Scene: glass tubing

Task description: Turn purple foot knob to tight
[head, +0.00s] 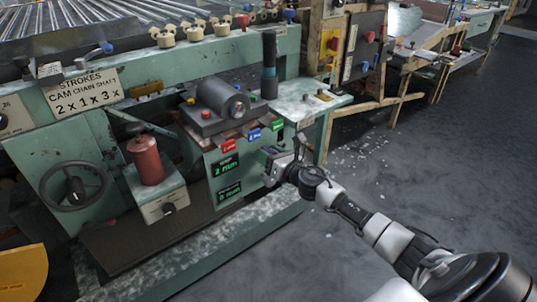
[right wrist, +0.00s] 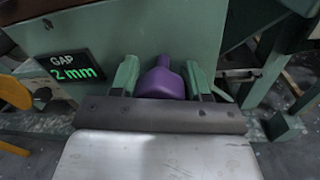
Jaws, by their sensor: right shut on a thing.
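The purple foot knob (right wrist: 162,80) shows in the right wrist view, in front of the green machine panel. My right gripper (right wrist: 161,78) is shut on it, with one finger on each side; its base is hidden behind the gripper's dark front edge. In the head view my right gripper (head: 268,158) is at the machine's front panel, right of the display signs, and I cannot make out the knob there. My left gripper is not in view.
A black display (right wrist: 76,67) reading "GAP 2 mm" is left of the knob. The green machine (head: 100,92) carries a handwheel (head: 73,187), a red cylinder (head: 146,160) and small red, blue and green tags. Open grey floor (head: 440,160) lies to the right.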

